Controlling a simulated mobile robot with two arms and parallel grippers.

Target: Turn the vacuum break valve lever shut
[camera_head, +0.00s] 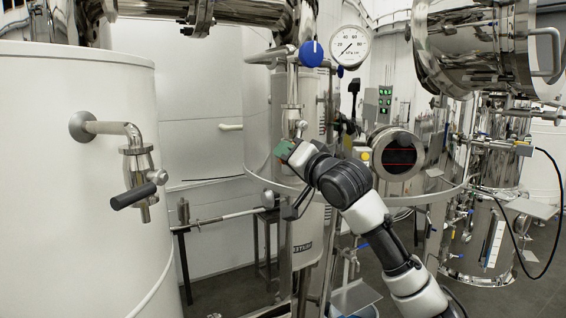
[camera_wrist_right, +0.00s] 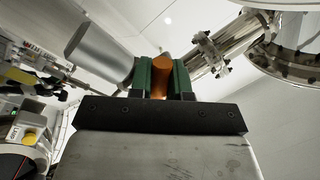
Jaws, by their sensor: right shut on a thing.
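My right gripper (camera_head: 284,150) reaches in from the lower right to a steel pipe column at the centre of the head view. In the right wrist view its two green fingers (camera_wrist_right: 160,66) are shut on an orange handle (camera_wrist_right: 160,84), which seems to be the vacuum break valve lever. The handle sits between the fingers, with a finger on each side. A thick grey cylinder (camera_wrist_right: 100,52) lies just behind the left finger. In the head view the fingers and wrist hide the lever, so its angle cannot be told. My left gripper is in neither view.
A blue knob (camera_head: 311,53) and a round pressure gauge (camera_head: 349,46) sit above my right gripper. A white tank (camera_head: 70,240) with a black-handled tap (camera_head: 133,195) stands at left. A steel ring rail (camera_head: 440,194) runs around the column. Steel vessels and pipes crowd the right.

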